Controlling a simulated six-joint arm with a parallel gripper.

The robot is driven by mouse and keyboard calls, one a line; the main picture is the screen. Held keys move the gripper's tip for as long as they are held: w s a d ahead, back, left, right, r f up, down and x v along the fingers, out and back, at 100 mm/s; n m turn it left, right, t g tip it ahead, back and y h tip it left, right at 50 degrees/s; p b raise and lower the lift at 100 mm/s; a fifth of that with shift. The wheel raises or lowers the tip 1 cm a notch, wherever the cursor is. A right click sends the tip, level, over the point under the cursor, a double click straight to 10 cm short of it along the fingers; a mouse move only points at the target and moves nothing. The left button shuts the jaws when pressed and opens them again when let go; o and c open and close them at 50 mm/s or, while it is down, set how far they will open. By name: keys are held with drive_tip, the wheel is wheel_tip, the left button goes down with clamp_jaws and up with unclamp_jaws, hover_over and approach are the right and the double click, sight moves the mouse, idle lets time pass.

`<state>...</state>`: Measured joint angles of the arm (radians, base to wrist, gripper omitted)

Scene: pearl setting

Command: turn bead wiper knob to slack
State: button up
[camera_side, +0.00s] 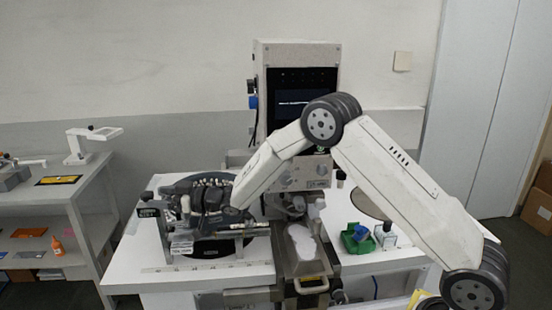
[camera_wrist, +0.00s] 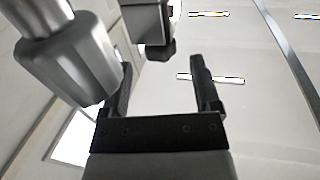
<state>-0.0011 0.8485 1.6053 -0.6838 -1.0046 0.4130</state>
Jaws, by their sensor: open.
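My gripper (camera_wrist: 161,63) shows in the wrist view with its two dark fingers apart and nothing between them. It faces up toward the ceiling. A grey metal cylinder (camera_wrist: 75,60) is close at the left, and a grey part with a dark tip (camera_wrist: 147,22) is at the top, beyond the fingers. I cannot tell whether either is the bead wiper knob. In the side view my arm reaches left over the white table (camera_side: 140,262), and its end is among dark parts there, so the fingertips are hard to pick out. No knob marked slack is readable.
A tall machine cabinet (camera_side: 300,52) with a dark screen stands behind the arm, with a blue part (camera_side: 252,102) on its left side. A green bin (camera_side: 357,238) stands right of the middle. A shelf bench (camera_side: 58,190) stands at the left, apart from the table.

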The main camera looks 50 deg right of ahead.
sight(144, 193)
drive_tip(key=shift+v, duration=0.8)
drive_tip(key=shift+w+a+r, duration=0.1)
drive_tip(key=shift+a, duration=0.05)
drive_tip(key=shift+s+a+m+t+h, duration=0.2)
drive_tip(key=shift+a+m+t+h, duration=0.3)
drive_tip(key=shift+m+h, duration=1)
drive_tip(key=shift+s+a+m+t+h, duration=0.2)
drive_tip(key=shift+a+m+t+h, duration=0.55)
drive_tip(key=shift+h, duration=1.35)
drive_tip(key=shift+s+a+m+t+h, duration=0.15)
drive_tip(key=shift+a+m+h, duration=0.3)
drive_tip(key=shift+m+h, duration=1.15)
drive_tip(key=shift+w+n, duration=0.15)
drive_tip(key=shift+n, duration=0.1)
drive_tip(key=shift+w+d, duration=0.15)
drive_tip(key=shift+w, duration=1.7)
drive_tip(key=shift+w+d, duration=0.15)
drive_tip(key=shift+w, duration=1.75)
